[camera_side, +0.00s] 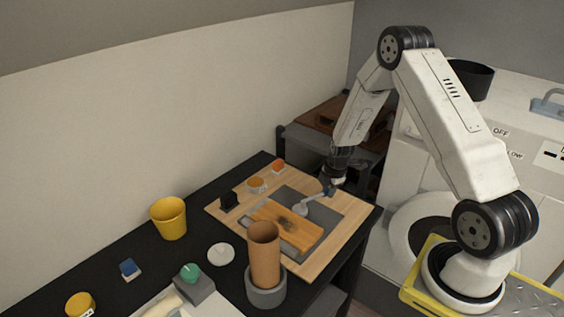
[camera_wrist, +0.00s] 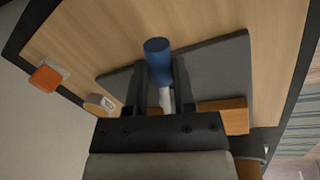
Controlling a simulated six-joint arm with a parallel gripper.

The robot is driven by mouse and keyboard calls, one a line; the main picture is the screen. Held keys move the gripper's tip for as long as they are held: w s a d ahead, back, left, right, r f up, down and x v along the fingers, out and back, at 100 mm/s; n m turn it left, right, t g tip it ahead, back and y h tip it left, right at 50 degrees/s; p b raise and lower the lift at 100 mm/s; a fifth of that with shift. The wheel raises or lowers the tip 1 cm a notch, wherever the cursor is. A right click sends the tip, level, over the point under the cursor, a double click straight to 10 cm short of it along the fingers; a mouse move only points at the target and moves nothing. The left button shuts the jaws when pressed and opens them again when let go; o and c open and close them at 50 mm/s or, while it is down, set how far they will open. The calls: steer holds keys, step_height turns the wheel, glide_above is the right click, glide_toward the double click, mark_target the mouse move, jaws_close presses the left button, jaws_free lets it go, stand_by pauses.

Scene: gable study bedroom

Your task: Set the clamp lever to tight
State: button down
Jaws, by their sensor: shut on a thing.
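The clamp lever (camera_side: 314,202) is a pale grey arm running from a round hub to a blue end, above an orange-brown wooden block (camera_side: 270,225) on a grey plate. Its blue grip (camera_wrist: 158,58) also shows in the wrist view, between the two dark fingers, with a pale shaft below it. My gripper (camera_side: 327,189) is shut on the blue grip; in the wrist view, the gripper (camera_wrist: 158,72) has one finger on each side of it. The lever points toward the upper right of the side view. The hub is hidden in the wrist view. No tight mark is readable.
The wooden board (camera_side: 325,245) also bears an orange item (camera_side: 278,166), an orange-topped disc (camera_side: 256,185) and a black block (camera_side: 229,201). A brown cylinder (camera_side: 264,257) in a grey ring stands at the front. A yellow cup (camera_side: 169,218) stands left.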

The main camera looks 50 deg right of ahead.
steer(key=shift+w, duration=0.1)
steer(key=shift+c, duration=2.2)
jaws_free()
steer(key=shift+r, duration=0.1)
step_height(320, 180, up, 8)
steer(key=s, duration=0.1)
steer(key=shift+s+a+f, duration=0.25)
steer(key=shift+a, duration=0.1)
